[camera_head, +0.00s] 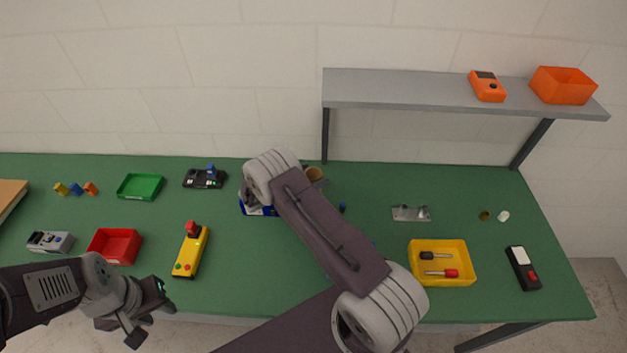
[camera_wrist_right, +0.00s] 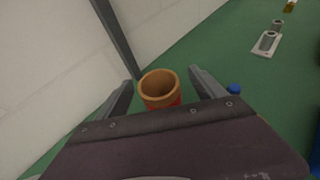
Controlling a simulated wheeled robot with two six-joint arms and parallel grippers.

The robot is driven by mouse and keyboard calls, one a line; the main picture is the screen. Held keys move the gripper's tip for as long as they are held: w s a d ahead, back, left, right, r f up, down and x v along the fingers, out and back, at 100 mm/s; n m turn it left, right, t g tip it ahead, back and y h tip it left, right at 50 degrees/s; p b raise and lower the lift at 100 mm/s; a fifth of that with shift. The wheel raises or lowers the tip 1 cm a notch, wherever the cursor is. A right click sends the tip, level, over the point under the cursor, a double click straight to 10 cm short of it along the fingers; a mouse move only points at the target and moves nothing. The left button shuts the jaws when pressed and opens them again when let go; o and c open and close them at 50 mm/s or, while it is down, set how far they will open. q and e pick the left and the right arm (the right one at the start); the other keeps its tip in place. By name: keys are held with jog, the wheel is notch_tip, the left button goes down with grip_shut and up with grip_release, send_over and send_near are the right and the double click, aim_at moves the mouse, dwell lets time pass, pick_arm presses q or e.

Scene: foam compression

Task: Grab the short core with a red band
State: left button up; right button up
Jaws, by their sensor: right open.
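The short core is a hollow brown tube (camera_wrist_right: 159,84) with a red band low on its side, standing upright in the right wrist view. My right gripper (camera_wrist_right: 161,79) is open, with one finger on each side of the core; I cannot tell whether either touches it.
A blue object (camera_head: 256,210) is partly hidden by my right arm. A small blue piece (camera_wrist_right: 234,89) lies right of the core. A shelf post (camera_wrist_right: 116,38) stands close behind it.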

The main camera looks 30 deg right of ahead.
jog(key=shift+w+d+f, duration=0.35)
jog(key=shift+d+f, duration=0.05)
jog(key=shift+d, duration=0.15)
jog(key=shift+s+a+r, duration=0.1)
jog(key=shift+s+r, duration=0.05)
jog(key=c, duration=1.3)
grip_shut()
jog(key=s+d+r+b, duration=0.4)
jog(key=s+d+r, duration=0.4)
jog(key=r, duration=0.3)
